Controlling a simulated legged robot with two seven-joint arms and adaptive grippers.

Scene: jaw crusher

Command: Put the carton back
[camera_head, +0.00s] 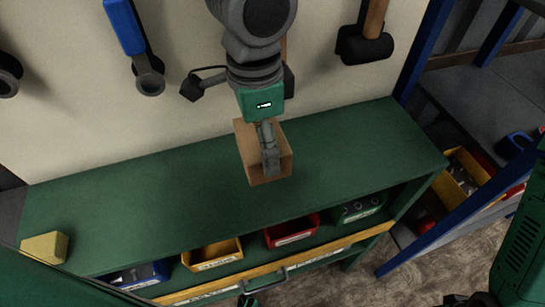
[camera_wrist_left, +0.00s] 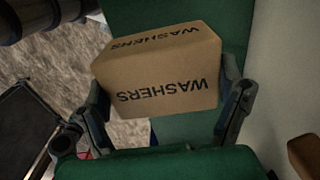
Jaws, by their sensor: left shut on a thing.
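The brown carton (camera_head: 249,150) is above or on the green bench top, near the wall; I cannot tell whether it touches the bench. In the left wrist view the carton (camera_wrist_left: 165,75) shows the word WASHERS on two faces. My left gripper (camera_head: 268,158) comes down from above and is shut on the carton. In the wrist view its two fingers (camera_wrist_left: 165,110) are on opposite sides of the box.
The green bench (camera_head: 150,195) has clear room left and right of the carton. A yellow block (camera_head: 45,247) sits at its left end. Red (camera_head: 291,232), yellow (camera_head: 212,255), green and blue bins sit on the shelf below. Tools hang on the wall (camera_head: 80,120) behind.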

